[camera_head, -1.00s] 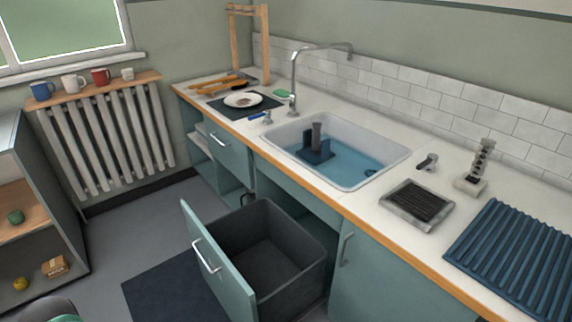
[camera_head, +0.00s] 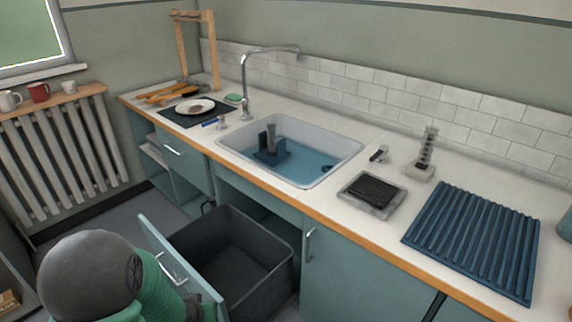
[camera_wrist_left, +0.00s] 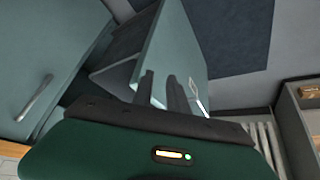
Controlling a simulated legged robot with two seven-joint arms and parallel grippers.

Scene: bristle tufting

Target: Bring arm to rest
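My left arm shows at the bottom left of the head view, with a grey ball joint and a green sleeve. Its gripper is hard to make out there. My right arm and gripper are in neither view.
The pull-out drawer (camera_head: 165,262) stands open with a dark bin (camera_head: 235,255) in it, close to my left arm. On the counter are a sink (camera_head: 330,150) with blue water, a grey tray (camera_head: 372,195) and a ribbed blue mat (camera_head: 475,240). A radiator (camera_head: 65,160) stands at left.

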